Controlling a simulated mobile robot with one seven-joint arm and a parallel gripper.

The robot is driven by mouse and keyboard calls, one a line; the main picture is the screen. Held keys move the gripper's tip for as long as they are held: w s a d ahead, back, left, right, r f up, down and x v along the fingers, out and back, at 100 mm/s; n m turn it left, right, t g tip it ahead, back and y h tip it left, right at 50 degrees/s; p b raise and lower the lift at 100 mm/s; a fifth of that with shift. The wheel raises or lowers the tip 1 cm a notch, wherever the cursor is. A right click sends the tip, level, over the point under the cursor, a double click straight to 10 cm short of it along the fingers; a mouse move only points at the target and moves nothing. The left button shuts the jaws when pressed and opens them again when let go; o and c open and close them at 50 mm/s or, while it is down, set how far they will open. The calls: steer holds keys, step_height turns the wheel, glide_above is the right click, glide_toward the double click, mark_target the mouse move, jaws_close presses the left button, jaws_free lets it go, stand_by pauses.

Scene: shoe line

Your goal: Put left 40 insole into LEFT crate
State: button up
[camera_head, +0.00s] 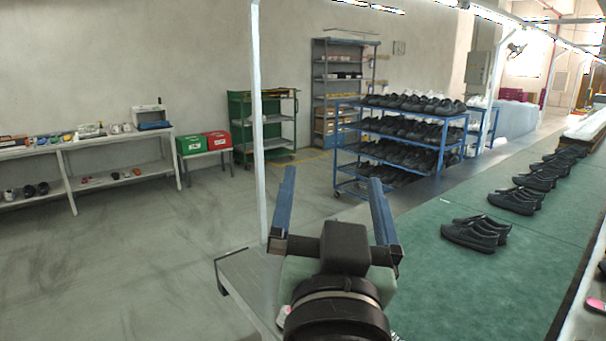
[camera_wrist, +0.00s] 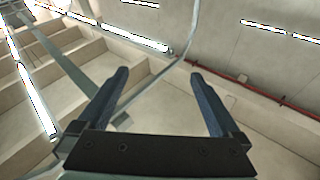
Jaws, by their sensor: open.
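My gripper (camera_head: 332,178) is raised in front of me in the head view, its two blue fingers spread apart with nothing between them. In the wrist view, my gripper (camera_wrist: 158,75) is also open and empty, pointing up at the ceiling and wall. A green crate (camera_head: 192,145) and a red crate (camera_head: 217,141) stand side by side on a small table at the left, far from the gripper. Their white markings are too small to read. I cannot make out a left 40 insole in either view.
A long shelf table (camera_head: 90,139) with small items stands at left. A blue rack (camera_head: 400,140) of black shoes stands behind. A green conveyor (camera_head: 450,280) with several black shoes runs along the right. A white post (camera_head: 259,120) rises left of my gripper. Floor at left is clear.

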steer(key=s+a+r+n+t, duration=0.1)
steer(key=s+r+t, duration=0.2)
steer(key=s+r, duration=0.2)
steer(key=s+a+r+n+t+y, duration=0.1)
steer(key=s+r, duration=0.4)
steer(key=r, duration=0.5)
steer(key=shift+s+a+n+t, duration=0.3)
steer(key=shift+a+t, duration=0.25)
steer(key=shift+t, duration=0.55)
